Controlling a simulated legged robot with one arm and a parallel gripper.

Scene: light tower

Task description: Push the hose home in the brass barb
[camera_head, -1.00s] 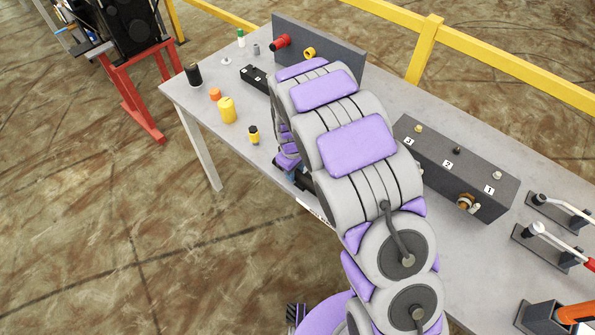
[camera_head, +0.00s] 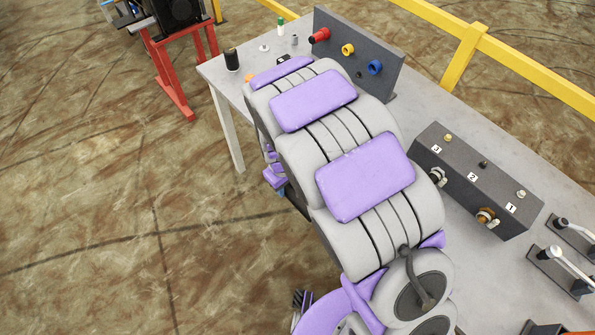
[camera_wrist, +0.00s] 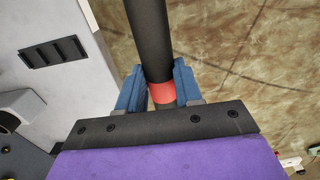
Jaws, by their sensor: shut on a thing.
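A black hose (camera_wrist: 150,35) with a red band (camera_wrist: 162,92) runs between the blue fingers of my gripper (camera_wrist: 159,84) in the wrist view. The fingers are shut on it at the band. Its far end runs out of the top of the picture. In the head view my arm hides the hose and nearly all of the gripper. A brass fitting (camera_head: 486,216), likely the barb, sticks out of the front of a dark numbered block (camera_head: 462,195), near label 1. The hose is not seen touching it. A silvery-dark fitting (camera_head: 437,178) sits near label 3.
The grey table (camera_head: 430,105) carries an upright panel (camera_head: 345,62) with red, yellow and blue parts at the back. Levers (camera_head: 565,262) stand at the right. A yellow rail (camera_head: 465,45) runs behind. Open floor (camera_head: 110,240) lies to the left.

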